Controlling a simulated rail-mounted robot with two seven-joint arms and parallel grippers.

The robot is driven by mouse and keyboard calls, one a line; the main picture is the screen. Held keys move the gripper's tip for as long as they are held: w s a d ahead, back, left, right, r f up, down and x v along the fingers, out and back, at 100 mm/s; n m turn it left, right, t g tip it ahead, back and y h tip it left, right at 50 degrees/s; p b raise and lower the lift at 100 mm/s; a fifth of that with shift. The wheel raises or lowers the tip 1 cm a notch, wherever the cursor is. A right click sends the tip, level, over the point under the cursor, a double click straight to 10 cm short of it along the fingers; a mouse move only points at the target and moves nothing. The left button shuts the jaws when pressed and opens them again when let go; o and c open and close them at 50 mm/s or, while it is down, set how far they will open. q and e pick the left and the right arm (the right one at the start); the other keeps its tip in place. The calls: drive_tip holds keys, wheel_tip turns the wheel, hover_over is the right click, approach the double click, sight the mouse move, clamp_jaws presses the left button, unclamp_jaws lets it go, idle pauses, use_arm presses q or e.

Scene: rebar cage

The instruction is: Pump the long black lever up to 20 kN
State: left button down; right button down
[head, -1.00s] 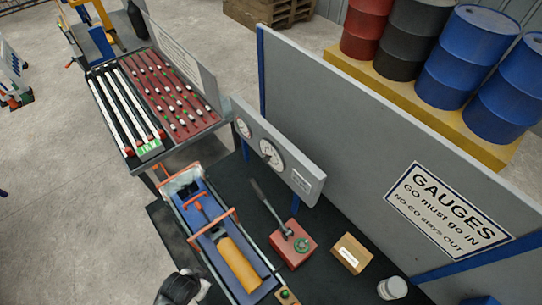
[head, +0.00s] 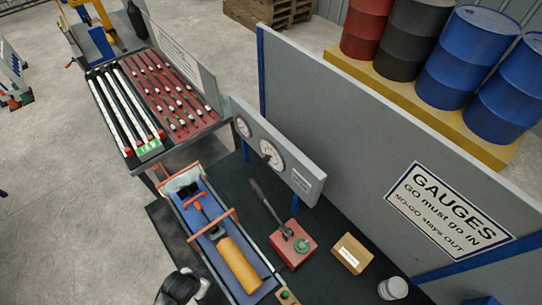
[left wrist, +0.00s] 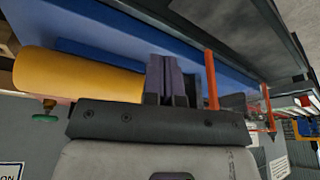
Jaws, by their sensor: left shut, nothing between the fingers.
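The long black lever (head: 265,203) rises at a slant from a red pump block (head: 290,252) with a green knob (head: 301,245), in the head view. Nothing grips the lever. Behind it, a grey panel carries round dials; the larger dial (head: 271,154) is too small to read. My left gripper shows in the left wrist view (left wrist: 172,80), shut and empty, in front of the blue trough (left wrist: 225,72) and beside the yellow cylinder (left wrist: 75,76). In the head view, a dark part of my left arm is at the bottom; its fingertips cannot be made out. My right gripper is not in view.
The blue trough with the yellow cylinder (head: 239,264) and orange bars lies left of the pump. A cardboard box (head: 351,254) and a white pot (head: 392,288) stand to the right. A grey partition (head: 350,150) rises behind. Black bench top is clear between these.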

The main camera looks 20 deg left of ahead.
use_arm(q)
drive_tip(key=shift+f, duration=0.1)
drive_tip(key=shift+w+a+f, duration=0.15)
drive_tip(key=shift+a+f, duration=0.05)
drive_tip(key=shift+f, duration=0.35)
drive_tip(key=shift+f, duration=0.15)
drive_tip(key=shift+w+a+f+b, duration=0.15)
drive_tip(key=shift+a+f+b, duration=0.15)
drive_tip(key=shift+f, duration=0.2)
idle(0.4)
drive_tip(key=shift+w+a+f, duration=0.15)
drive_tip(key=shift+a+f, duration=0.05)
drive_tip(key=shift+f, duration=0.45)
drive_tip(key=shift+f, duration=0.1)
